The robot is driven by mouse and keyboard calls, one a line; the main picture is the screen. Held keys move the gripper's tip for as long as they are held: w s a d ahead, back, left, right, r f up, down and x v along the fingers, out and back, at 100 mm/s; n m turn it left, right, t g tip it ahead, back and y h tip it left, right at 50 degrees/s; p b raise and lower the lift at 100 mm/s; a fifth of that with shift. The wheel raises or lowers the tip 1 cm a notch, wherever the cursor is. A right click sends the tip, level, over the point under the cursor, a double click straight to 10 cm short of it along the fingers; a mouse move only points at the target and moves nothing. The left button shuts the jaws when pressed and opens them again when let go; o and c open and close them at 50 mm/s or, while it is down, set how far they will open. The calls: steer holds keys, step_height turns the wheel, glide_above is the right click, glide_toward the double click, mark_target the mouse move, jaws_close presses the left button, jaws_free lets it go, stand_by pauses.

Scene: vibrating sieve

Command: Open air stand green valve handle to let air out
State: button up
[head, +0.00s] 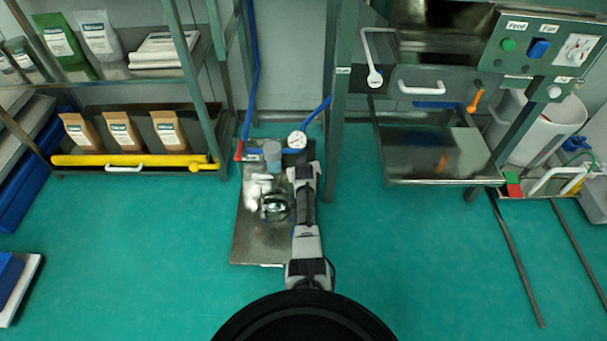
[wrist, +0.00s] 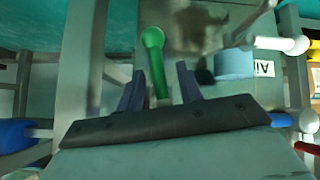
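The green valve handle (wrist: 154,58) shows in the wrist view as a rounded green knob on a green bar. Its bar runs down between the two fingers of my gripper (wrist: 160,85). The fingers are apart, with a gap on each side of the bar, and I see no contact. In the head view my arm reaches over the metal plate of the air stand (head: 250,248); the green handle is not visible there. The stand has a pressure gauge (head: 297,139) and blue pipes (head: 318,111).
A blue-grey cylinder (wrist: 234,64) and an "Ai..." label (wrist: 264,69) are right of the handle. A red handle (head: 238,151) is at the stand's left. A shelf with bags and a yellow bar (head: 125,160) stands left, a metal drawer machine (head: 435,150) right.

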steer(key=shift+b+x, duration=1.15)
jaws_close()
